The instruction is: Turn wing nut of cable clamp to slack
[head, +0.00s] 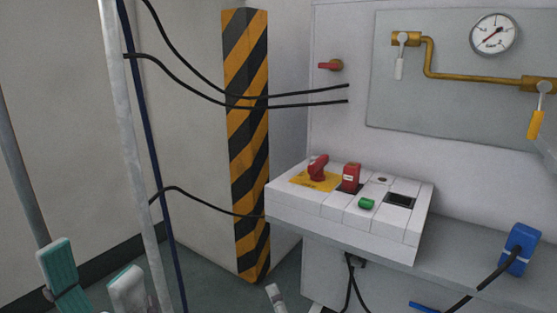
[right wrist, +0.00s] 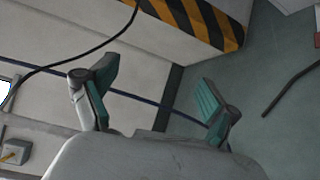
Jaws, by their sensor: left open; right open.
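I cannot make out the cable clamp or its wing nut in either view. A dark blue cable (head: 147,130) runs down beside a grey pole (head: 124,120) at the left of the head view. My left gripper (head: 92,272), with teal pads, is open and empty at the lower left of the head view, near the foot of the pole. My right gripper (right wrist: 153,88) is open in the right wrist view, with nothing between its pads. A dark blue cable (right wrist: 145,99) passes behind its fingers.
Black cables (head: 190,80) stretch across a yellow-black striped pillar (head: 247,130). A white control box (head: 335,210) with red and green controls stands right of it. A blue plug (head: 519,248) sits at the right. A yellow part (right wrist: 14,154) shows at the wrist view's left edge.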

